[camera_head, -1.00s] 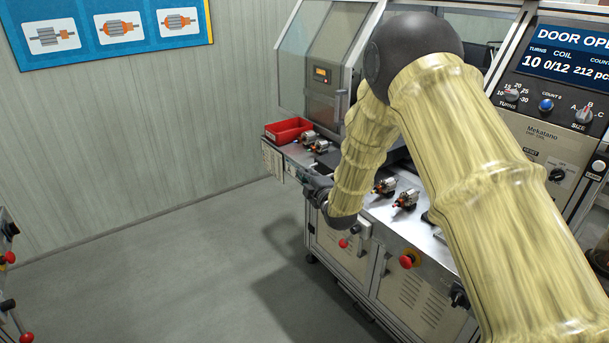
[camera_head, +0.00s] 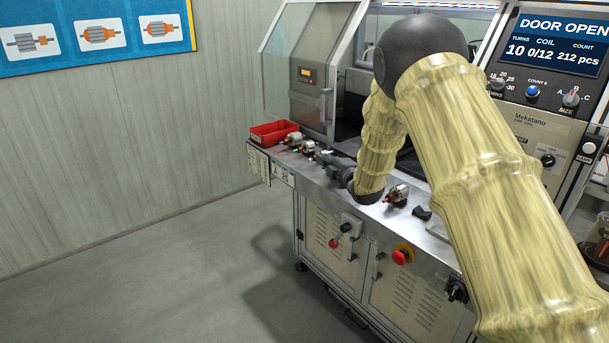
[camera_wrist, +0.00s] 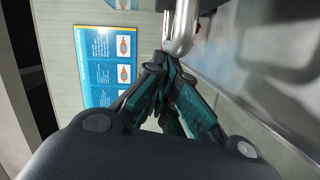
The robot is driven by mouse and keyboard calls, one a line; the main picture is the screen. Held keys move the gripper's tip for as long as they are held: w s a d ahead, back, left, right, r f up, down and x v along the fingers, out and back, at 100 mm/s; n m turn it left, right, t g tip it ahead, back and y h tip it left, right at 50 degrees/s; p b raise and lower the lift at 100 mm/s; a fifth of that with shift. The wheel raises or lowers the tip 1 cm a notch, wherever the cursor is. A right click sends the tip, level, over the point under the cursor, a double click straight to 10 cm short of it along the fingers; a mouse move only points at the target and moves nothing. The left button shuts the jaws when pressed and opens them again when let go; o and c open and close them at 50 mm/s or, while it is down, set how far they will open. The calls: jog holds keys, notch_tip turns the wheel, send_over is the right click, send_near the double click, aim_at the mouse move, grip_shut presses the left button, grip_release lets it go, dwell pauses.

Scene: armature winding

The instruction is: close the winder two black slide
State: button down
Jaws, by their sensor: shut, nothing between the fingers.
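The winder (camera_head: 345,215) is the grey machine with a steel worktop and a clear-windowed door or guard (camera_head: 312,75) at its left. Its screen (camera_head: 556,45) reads "DOOR OPEN". My gripper (camera_head: 326,158) is low over the worktop, pointing left, partly hidden by my wrist. In the wrist view my gripper (camera_wrist: 165,75) shows its teal-and-black fingers drawn together, empty. A rounded silver bar (camera_wrist: 182,35) ends right by the fingertips; I cannot tell whether they touch. I cannot clearly pick out a black slide; my arm covers much of the machine's opening.
A red bin (camera_head: 273,134) stands at the worktop's left end, with small motor armatures (camera_head: 292,141) beside it. Another armature (camera_head: 398,194) and a small black part (camera_head: 422,213) lie nearer. A red stop button (camera_head: 402,256) is on the front. Floor at left is clear.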

aim_at(332, 150)
jog(key=w+d, duration=0.1)
jog(key=w+d+b, duration=0.1)
jog(key=d, duration=0.1)
jog(key=w+d, duration=0.1)
jog(key=d, duration=0.1)
jog(key=shift+w+d+b, duration=0.25)
jog(key=shift+b, duration=0.1)
jog(key=shift+a, duration=0.1)
